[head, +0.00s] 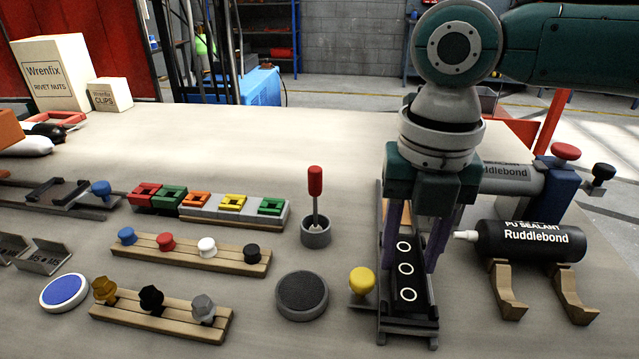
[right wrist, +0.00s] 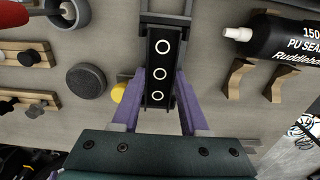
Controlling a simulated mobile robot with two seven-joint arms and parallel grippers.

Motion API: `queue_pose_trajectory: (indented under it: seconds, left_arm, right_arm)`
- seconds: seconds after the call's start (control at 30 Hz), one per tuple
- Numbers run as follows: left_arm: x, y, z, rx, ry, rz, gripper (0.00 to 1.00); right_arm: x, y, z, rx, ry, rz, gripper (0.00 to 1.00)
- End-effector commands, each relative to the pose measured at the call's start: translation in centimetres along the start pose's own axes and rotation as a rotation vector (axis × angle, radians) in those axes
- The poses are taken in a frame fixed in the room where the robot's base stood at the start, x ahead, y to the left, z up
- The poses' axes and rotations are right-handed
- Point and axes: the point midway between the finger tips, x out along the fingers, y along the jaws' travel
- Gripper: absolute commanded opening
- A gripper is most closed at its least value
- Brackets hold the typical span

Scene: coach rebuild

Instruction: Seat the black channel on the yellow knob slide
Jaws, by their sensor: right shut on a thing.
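The black channel (head: 416,297), a long dark piece with three white rings on top, lies lengthwise between the purple fingers of my right gripper (head: 410,266). The gripper is shut on its sides, as the right wrist view also shows, with the channel (right wrist: 158,48) between the fingertips (right wrist: 160,86). The yellow knob (head: 362,280) sticks out left of the grey slide (head: 408,327), and it also shows in the right wrist view (right wrist: 118,92). The channel is over the slide, roughly in line with it. I cannot tell whether they touch. My left gripper is not in view.
A Ruddlebond sealant tube (head: 530,243) on wooden cradles (head: 507,290) stands close to the right. A dark round disc (head: 302,295) and a cup with a red-handled tool (head: 316,233) stand to the left. A blue-knob slide (head: 58,192) is at the far left.

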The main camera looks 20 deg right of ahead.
Motion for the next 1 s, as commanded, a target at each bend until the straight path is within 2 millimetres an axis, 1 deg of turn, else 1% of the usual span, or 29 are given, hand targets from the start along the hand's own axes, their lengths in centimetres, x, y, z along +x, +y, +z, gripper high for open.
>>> queue_pose_trajectory:
  seconds: [1.0]
  left_arm:
    - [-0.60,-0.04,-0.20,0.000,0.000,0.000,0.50]
  right_arm:
    - [0.27,-0.03,0.00,0.000,0.001,0.000,0.00]
